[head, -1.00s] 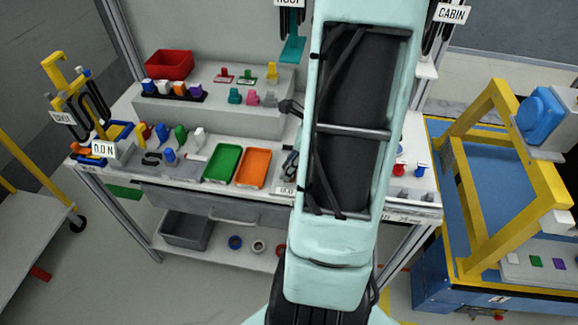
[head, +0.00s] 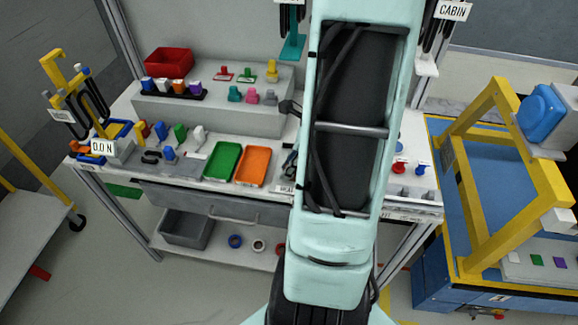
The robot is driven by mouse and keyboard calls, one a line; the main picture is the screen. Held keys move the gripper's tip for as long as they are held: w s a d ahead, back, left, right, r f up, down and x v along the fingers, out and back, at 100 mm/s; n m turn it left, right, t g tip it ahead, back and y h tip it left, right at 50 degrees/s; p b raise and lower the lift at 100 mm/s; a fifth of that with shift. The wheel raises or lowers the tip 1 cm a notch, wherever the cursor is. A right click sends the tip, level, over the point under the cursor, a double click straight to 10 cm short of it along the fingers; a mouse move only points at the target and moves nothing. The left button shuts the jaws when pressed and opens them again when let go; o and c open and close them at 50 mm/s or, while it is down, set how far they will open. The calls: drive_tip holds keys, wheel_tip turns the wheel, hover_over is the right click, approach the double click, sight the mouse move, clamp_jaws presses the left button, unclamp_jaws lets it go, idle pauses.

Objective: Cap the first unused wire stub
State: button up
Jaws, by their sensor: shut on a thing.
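My gripper is hidden behind my raised pale-green arm, which fills the middle of the head view. What it holds cannot be seen. Black wires (head: 97,99) hang on a yellow stand (head: 52,70) at the bench's left end; some tips there look blue or white. More black wires (head: 431,42) hang by the CABIN sign at the upper right. I cannot tell which wire end is the first unused stub. Small coloured pieces (head: 180,133) stand on the left of the bench; they are too small to identify as caps.
The bench holds a green tray (head: 222,161), an orange tray (head: 252,166) and a raised grey step (head: 215,116) with a red bin (head: 168,63). A yellow frame (head: 487,190) on a blue base stands at the right. Open floor lies at the front left.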

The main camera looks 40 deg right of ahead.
drive_tip(key=shift+f+b, duration=0.35)
drive_tip(key=shift+f, duration=0.15)
drive_tip(key=o, duration=0.8)
drive_tip(key=shift+r, duration=0.1)
drive_tip(key=v, duration=1.2)
